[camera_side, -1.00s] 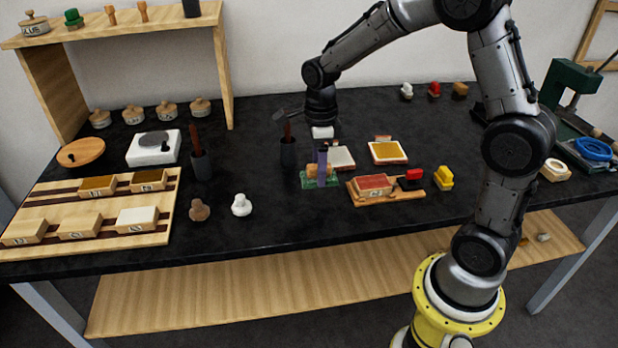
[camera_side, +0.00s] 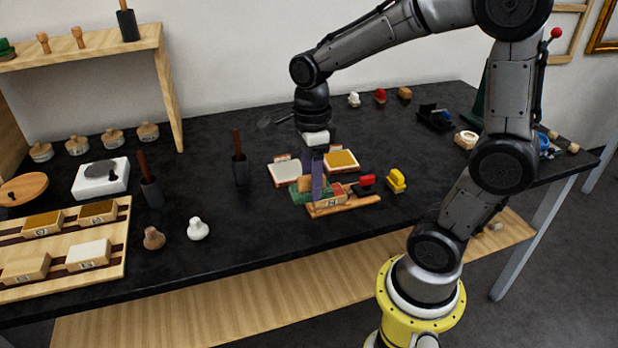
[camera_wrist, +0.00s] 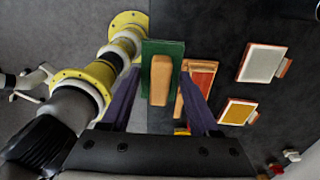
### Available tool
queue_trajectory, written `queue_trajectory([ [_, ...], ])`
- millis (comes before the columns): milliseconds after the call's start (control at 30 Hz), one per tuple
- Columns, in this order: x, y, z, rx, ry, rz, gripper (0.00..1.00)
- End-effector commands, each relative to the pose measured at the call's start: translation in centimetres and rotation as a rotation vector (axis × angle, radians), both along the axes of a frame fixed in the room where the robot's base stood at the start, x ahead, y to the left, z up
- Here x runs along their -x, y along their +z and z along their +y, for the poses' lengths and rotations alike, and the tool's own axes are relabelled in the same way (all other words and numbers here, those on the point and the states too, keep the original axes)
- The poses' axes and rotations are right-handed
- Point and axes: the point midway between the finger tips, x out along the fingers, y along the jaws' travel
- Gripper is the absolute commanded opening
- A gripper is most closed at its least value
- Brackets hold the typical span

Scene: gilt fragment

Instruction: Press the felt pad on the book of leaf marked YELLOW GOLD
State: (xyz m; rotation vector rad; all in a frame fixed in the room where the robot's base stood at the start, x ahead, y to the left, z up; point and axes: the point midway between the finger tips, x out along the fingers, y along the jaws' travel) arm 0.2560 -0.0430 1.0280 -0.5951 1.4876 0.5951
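The felt pad (camera_side: 299,197) is a green block with a wooden handle on top; the handle shows in the wrist view (camera_wrist: 160,80). My gripper (camera_side: 318,178) has its purple fingers at two opposite sides of the green block, shut on it; they also show in the wrist view (camera_wrist: 162,71). The pad appears raised above the table, left of the red-topped piece. A book with a yellow gold leaf (camera_side: 342,160) lies behind and to the right, also in the wrist view (camera_wrist: 238,112). A book with a pale leaf (camera_side: 284,171) lies left of it. No marking is readable.
A dark holder (camera_side: 241,170) stands left of the books.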

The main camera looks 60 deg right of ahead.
Motion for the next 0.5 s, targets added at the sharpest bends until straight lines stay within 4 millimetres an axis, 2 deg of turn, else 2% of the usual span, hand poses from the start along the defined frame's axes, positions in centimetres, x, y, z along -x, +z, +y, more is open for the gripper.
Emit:
queue_trajectory([
  [33, 0.0, 0.0, 0.0, 0.0, 0.0, 0.0, 0.53],
  [233, 0.0, 0.0, 0.0, 0.001, 0.0, -0.001, 0.17],
  [367, -0.2, 0.1, 0.0, 0.0, -0.012, -0.001, 0.17],
  [500, -1.9, 1.2, -0.4, 0.0, -0.032, -0.001, 0.17],
])
